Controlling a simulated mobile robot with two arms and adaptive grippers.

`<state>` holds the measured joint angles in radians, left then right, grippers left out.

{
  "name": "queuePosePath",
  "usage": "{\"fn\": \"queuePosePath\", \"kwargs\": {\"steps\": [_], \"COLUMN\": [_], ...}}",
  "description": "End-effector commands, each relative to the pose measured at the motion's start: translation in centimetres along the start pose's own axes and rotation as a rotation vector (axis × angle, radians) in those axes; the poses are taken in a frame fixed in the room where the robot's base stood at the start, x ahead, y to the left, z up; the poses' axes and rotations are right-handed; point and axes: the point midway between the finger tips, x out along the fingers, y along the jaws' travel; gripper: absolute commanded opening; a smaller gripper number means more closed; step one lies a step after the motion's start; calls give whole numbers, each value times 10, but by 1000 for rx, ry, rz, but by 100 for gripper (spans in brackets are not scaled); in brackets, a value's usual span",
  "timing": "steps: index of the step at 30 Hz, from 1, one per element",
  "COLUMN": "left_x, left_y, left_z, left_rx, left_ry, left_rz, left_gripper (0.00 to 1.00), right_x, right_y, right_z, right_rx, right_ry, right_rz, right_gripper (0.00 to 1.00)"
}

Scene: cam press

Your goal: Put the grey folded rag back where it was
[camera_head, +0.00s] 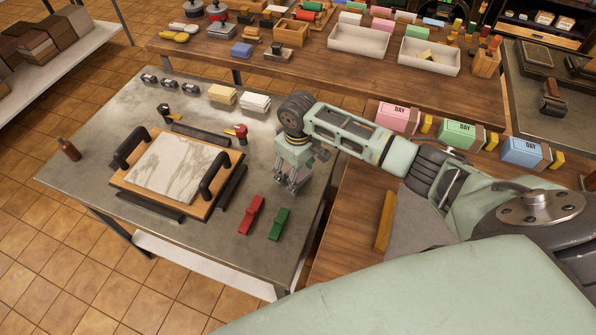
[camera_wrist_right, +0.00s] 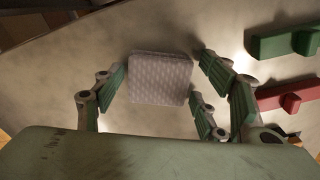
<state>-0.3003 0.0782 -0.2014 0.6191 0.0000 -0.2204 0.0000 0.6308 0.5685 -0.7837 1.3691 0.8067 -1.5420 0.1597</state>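The grey folded rag (camera_wrist_right: 160,78) lies flat on the metal table, seen in the right wrist view as a quilted, near-square pad. My right gripper (camera_wrist_right: 161,88) is open, with green-padded fingers on both sides of the rag and gaps between them and it. In the head view my right gripper (camera_head: 292,183) points down over the table's right part; the rag is hidden there beneath it. My left gripper is not in view.
A red block (camera_head: 252,216) and a green block (camera_head: 279,223) lie close to my right gripper. A wooden press board (camera_head: 190,207) with black handles fills the table's middle. Folded yellow cloth (camera_head: 222,97) and white cloth (camera_head: 255,103) lie at the back; a brown bottle (camera_head: 69,149) stands left.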

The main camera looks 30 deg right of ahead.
Motion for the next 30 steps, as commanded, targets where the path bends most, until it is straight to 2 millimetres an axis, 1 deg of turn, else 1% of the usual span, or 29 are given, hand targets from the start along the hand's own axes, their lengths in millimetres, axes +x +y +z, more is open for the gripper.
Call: {"fn": "queuePosePath", "kwargs": {"steps": [10, 14, 17, 24, 27, 30], "left_x": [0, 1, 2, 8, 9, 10], "left_y": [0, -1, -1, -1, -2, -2], "left_z": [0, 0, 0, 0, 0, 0], "left_rx": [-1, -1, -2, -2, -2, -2], "left_ry": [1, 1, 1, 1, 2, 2], "left_rz": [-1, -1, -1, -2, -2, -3], "left_gripper": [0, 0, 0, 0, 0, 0], "right_x": [-1, -12, -29, -82, -99, -112], "right_y": [0, 0, 0, 0, 0, 0], "right_z": [0, -1, -1, -2, -1, -1], "right_rx": [0, 0, -1, -1, 0, 0], "right_ry": [0, 3, 4, 5, 3, 2], "right_rz": [1, 1, 0, 0, 1, 0], "right_gripper": [71, 71, 71, 71, 71, 71]}}
